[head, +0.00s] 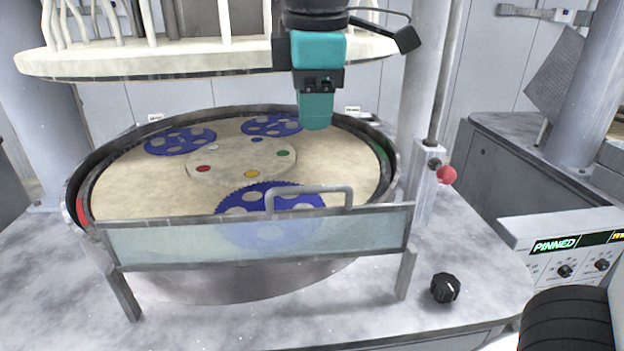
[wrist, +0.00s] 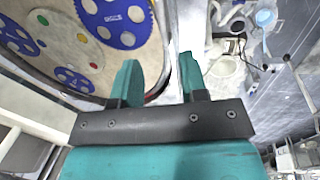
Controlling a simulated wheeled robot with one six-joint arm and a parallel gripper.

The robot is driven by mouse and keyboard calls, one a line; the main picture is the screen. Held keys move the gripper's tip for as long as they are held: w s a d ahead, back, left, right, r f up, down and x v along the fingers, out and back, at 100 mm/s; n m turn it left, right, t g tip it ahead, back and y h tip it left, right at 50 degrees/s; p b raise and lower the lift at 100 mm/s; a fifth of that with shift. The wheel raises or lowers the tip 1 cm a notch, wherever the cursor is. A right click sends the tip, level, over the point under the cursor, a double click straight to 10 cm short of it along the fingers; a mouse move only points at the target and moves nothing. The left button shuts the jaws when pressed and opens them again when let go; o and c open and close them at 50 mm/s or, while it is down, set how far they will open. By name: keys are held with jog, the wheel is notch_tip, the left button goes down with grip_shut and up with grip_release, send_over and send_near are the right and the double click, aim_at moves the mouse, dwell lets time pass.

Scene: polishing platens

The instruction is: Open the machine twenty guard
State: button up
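The guard (head: 165,244) is a clear pane in a grey metal frame. It stands upright on two legs across the front of the round polishing machine in the head view. A grey bar handle (head: 349,197) rises from its top edge, right of centre. My teal gripper (head: 316,124) points down over the back right of the platen, behind and above the handle. In the wrist view my gripper (wrist: 158,62) has its two fingers apart, with nothing seen between them. No number twenty is readable on this machine.
The pale platen (head: 130,190) carries several blue toothed discs (head: 180,141). A pale upper plate (head: 180,60) hangs above at the back. A column with a red knob (head: 446,175) stands right. A black dial (head: 445,288) sits front right, near a panel reading PINNED (head: 555,244).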

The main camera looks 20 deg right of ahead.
aim_at(311, 187)
jog(key=f, duration=0.4)
jog(key=w+f, duration=0.1)
jog(key=f, duration=0.3)
jog(key=w+f+p, duration=0.1)
jog(key=f, duration=0.3)
jog(key=shift+w+d+f, duration=0.15)
jog(key=shift+d+f, duration=0.25)
grip_shut()
